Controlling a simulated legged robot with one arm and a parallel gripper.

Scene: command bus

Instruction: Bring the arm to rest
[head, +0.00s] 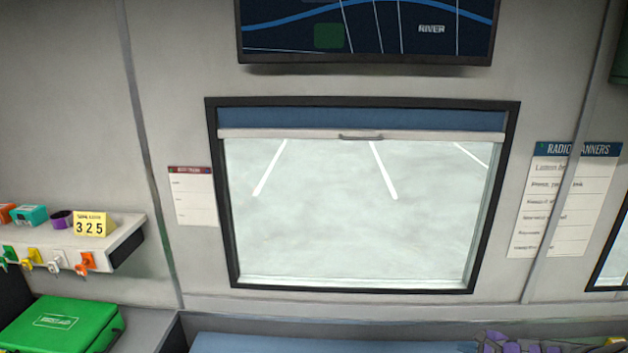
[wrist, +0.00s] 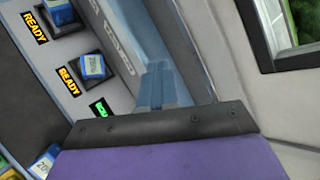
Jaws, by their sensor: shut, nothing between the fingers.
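My gripper (wrist: 158,84) shows in the wrist view, beyond a dark bar with screws and a purple surface at the bottom. Its narrow blue-grey fingers are together with nothing seen between them. Purple and grey parts of my arm (head: 515,343) show at the bottom right of the head view, low in front of the wall. The rest of the arm is out of view.
A window (head: 350,215) with a blind fills the middle wall, under a map screen (head: 365,28). A shelf (head: 120,244) with hanging keys and a green case (head: 62,326) are at left. The wrist view shows a panel with READY labels (wrist: 36,27) and blue-topped blocks (wrist: 93,66).

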